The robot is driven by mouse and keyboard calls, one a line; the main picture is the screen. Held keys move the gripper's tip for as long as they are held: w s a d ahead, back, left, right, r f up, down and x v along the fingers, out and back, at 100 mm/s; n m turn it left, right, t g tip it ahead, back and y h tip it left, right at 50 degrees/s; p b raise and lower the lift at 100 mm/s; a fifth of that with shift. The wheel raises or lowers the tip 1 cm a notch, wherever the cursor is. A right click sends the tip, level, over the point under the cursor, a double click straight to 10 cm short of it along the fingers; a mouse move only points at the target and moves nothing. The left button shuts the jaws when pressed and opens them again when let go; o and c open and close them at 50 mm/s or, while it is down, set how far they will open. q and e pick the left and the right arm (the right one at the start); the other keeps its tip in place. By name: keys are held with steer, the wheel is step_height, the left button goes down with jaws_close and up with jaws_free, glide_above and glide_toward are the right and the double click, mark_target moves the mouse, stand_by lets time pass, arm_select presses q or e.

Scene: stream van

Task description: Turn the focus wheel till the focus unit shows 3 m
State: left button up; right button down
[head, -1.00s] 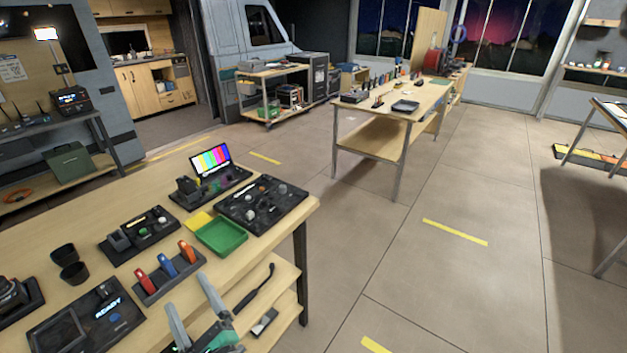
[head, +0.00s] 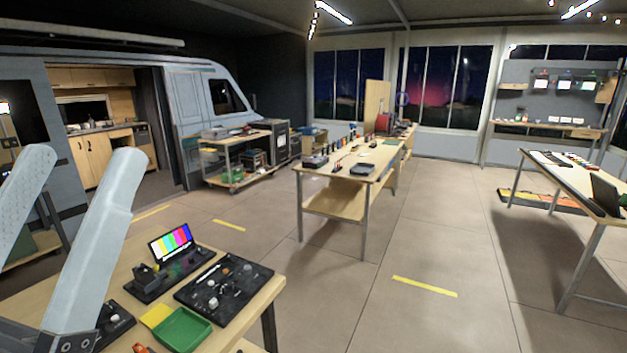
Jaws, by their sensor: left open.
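My left gripper (head: 84,153) is large at the left edge, raised in front of the near workbench (head: 253,309). Its two pale grey fingers are apart, with nothing visible between them. No focus wheel or focus unit reading 3 m can be made out for sure. A small screen with colour bars (head: 171,243) stands on a dark base on the bench, with dark knob-like parts (head: 144,274) beside it. A black panel with several knobs (head: 223,287) lies to its right. My right gripper is not in view.
A green tray (head: 183,330) and a yellow pad (head: 156,316) lie near the bench front. A long table (head: 340,178) stands beyond, with a laptop table (head: 560,178) at right. Open floor (head: 400,245) lies between.

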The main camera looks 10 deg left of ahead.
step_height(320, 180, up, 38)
steer(key=p, duration=3.7)
steer(key=shift+p, duration=0.35)
